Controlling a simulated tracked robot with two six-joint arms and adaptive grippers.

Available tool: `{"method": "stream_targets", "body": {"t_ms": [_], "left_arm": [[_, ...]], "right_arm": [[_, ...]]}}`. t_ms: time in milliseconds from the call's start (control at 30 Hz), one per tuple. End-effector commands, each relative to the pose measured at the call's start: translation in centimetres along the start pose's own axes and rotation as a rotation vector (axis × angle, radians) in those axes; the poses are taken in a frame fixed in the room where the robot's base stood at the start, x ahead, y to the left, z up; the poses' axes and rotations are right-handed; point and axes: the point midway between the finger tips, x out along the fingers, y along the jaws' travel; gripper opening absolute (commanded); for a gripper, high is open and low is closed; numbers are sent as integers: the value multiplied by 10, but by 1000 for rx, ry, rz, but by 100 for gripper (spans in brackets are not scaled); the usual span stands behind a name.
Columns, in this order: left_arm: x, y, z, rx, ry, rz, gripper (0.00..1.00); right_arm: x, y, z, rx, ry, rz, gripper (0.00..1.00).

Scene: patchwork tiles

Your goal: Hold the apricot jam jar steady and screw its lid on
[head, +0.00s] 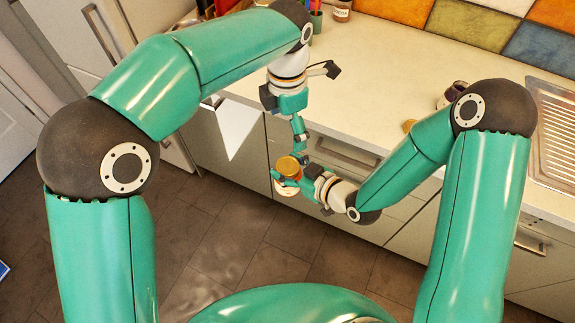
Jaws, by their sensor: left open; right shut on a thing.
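An amber-topped jar (288,165), apparently the apricot jam jar, is held in the air in front of the counter's drawers. My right gripper (290,178) is shut on it from the right side. The jar looks roughly upright, and its lower part is largely hidden by the fingers. I cannot tell whether the amber top is jam or a lid. My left gripper (300,141) is open, points down and is just above and behind the jar, apart from it. A small golden round thing (409,126), possibly a lid, lies at the counter's front edge.
The pale counter (375,75) is mostly clear in its middle. A dark jar (458,89) stands beside my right forearm. A labelled jar (342,10) and a cup of pens (315,20) stand at the back. A metal sink drainer (553,135) is at right.

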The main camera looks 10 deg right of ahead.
Motion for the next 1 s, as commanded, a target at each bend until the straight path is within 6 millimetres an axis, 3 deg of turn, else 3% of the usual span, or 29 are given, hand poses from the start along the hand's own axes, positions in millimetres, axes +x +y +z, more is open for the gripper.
{"method": "stream_targets", "body": {"t_ms": [100,233,667,867,1000], "left_arm": [[-18,1,1,-1,-2,2,100],[-29,1,0,-1,-1,1,100],[-30,1,-1,3,1,-3,100],[-6,1,-11,82,-15,-48,100],[35,-4,-30,210,-58,-121,100]], "right_arm": [[0,0,-1,-1,4,1,0],[0,0,-1,-1,4,1,0],[0,0,-1,-1,4,1,0],[0,0,-1,-1,4,1,0],[0,0,-1,-1,4,1,0]]}}
